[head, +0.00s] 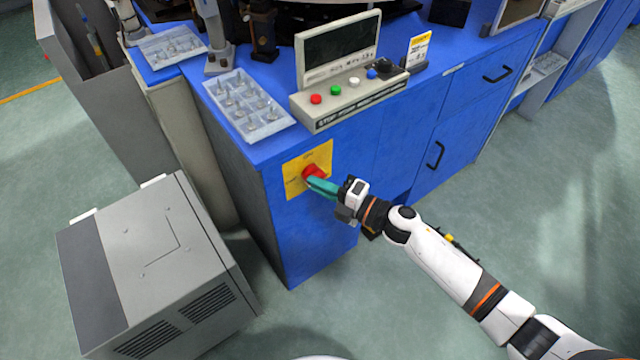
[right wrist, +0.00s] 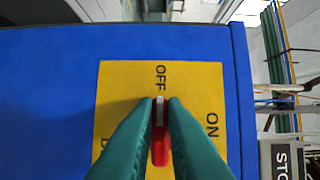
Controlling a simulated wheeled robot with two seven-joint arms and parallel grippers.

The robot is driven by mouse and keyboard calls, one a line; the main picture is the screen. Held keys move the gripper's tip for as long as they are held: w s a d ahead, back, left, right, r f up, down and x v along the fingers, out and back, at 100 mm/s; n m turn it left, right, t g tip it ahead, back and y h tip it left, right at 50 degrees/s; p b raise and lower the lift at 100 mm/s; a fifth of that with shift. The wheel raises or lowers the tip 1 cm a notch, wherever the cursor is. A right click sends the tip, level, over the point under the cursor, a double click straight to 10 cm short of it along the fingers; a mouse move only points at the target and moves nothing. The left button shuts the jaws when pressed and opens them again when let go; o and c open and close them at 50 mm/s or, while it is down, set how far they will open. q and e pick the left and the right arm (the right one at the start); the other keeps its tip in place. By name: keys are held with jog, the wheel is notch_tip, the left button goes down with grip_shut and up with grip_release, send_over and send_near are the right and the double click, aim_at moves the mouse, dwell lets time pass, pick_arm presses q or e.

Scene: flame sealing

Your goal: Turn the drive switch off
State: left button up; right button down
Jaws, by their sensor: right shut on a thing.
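The drive switch (head: 313,172) is a red rotary handle on a yellow plate (head: 293,188) on the front of the blue cabinet. In the head view my right gripper (head: 320,184), with green fingers, reaches it from the lower right. In the right wrist view the two fingers are shut on the red handle (right wrist: 160,149), one on each side. The handle's white mark lines up with the OFF label on the yellow plate (right wrist: 118,82). The ON label is at the right. The fingers hide part of the plate and its lower-left label. My left gripper is not in view.
A control box (head: 345,100) with a dark screen and coloured buttons stands on the blue cabinet (head: 300,240) above the switch. Clear trays (head: 270,130) of small parts lie on top. A grey box unit (head: 150,265) stands at the lower left. The floor at right is free.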

jog(key=shift+f, duration=0.1)
jog(key=c, duration=1.5)
grip_release()
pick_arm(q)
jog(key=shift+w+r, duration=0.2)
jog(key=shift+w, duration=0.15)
pick_arm(e)
jog(key=v, duration=1.2)
jog(key=shift+d, duration=0.1)
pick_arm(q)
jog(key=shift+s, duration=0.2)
